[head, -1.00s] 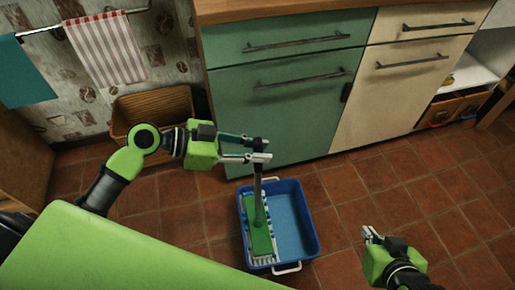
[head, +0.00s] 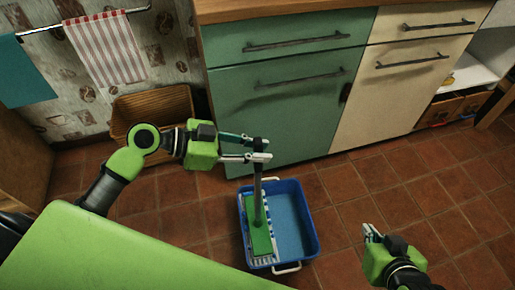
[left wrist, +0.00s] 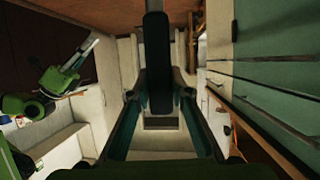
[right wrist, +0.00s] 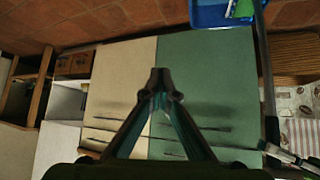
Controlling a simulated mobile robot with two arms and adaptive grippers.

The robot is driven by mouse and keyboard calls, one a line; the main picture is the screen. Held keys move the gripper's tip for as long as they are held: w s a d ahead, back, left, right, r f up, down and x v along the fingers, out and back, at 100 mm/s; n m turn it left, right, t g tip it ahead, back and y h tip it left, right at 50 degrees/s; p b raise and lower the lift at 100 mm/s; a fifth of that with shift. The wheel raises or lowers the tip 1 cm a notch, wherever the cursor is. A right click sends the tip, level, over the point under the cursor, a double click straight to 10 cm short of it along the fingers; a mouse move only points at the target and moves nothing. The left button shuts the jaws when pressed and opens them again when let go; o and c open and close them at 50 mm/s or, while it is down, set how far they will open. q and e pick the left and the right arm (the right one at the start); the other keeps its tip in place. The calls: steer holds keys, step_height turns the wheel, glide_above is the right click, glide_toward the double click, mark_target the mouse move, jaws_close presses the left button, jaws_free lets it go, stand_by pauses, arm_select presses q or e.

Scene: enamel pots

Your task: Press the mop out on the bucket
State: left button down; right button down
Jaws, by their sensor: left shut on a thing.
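The mop has a black handle top, a grey pole and a flat green head (head: 261,240). The head rests on the pale wringing grate in the left part of the blue bucket (head: 313,236), and the pole stands nearly upright. My left gripper (head: 262,150) is shut on the handle top, whose black end (left wrist: 157,60) shows between the fingers in the left wrist view. My right gripper (head: 371,233) is right of the bucket, empty, its fingertips together in the right wrist view (right wrist: 160,82). The bucket (right wrist: 222,14) and pole (right wrist: 268,85) also show there.
Green and cream cabinets (head: 280,110) stand behind the bucket. A wicker basket (head: 150,103) stands at the wall, below a striped towel (head: 105,48) on a rail. Tiled floor (head: 385,180) is clear right of the bucket.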

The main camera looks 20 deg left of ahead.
steer(key=shift+w+r, duration=0.1)
steer(key=shift+w+a+r, duration=0.1)
steer(key=shift+w+r, duration=0.1)
steer(key=shift+w, duration=0.05)
arm_select(q)
steer(key=shift+f+b, duration=0.3)
arm_select(e)
steer(key=shift+w+a+r+t, duration=0.25)
steer(key=shift+w+r+t, duration=0.2)
steer(key=shift+w, duration=0.1)
steer(key=shift+w+a+r+t, duration=0.2)
steer(key=shift+w+r+t, duration=0.15)
steer(key=shift+w+r, duration=0.15)
stand_by(0.7)
arm_select(q)
steer(key=shift+f, duration=0.15)
stand_by(1.0)
